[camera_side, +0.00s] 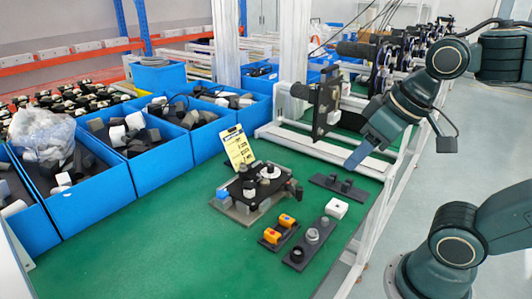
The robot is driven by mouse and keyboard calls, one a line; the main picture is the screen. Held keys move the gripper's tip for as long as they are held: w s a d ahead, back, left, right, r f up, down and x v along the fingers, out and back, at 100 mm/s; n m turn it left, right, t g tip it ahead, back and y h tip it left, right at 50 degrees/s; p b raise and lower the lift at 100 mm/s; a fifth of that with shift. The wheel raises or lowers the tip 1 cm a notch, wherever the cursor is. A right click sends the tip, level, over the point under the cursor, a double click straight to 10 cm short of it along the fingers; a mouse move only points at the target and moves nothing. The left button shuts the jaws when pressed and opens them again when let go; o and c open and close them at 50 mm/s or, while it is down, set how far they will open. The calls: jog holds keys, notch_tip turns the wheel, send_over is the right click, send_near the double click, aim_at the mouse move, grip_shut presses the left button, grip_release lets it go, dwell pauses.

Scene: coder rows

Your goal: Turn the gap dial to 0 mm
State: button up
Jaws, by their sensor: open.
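I cannot tell for sure that this is the gap dial, and no scale or mm marking is readable. My gripper (357,158) comes in from the upper right with its blue fingers pointing down and left. It is open and empty, above the table, up and right of the panel and apart from it. A fixture (238,209) with a black top and a light round part stands left of the panel.
A white block (336,208) and a dark two-post piece (337,186) are nearby. A yellow card (237,145) stands behind the fixture. Blue bins (98,180) line the left. Front green table is clear.

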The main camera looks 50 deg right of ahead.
jog(key=w+d+r+m+g, duration=0.1)
jog(key=w+d+r+m, duration=0.2)
jog(key=w, duration=0.6)
jog(key=m+g, duration=0.4)
jog(key=m, duration=0.7)
send_over(271, 166)
notch_tip(271, 166, down, 13)
jog(key=shift+w+r, duration=0.1)
jog(key=shift+f, duration=6.85)
jog(key=shift+c, duration=0.4)
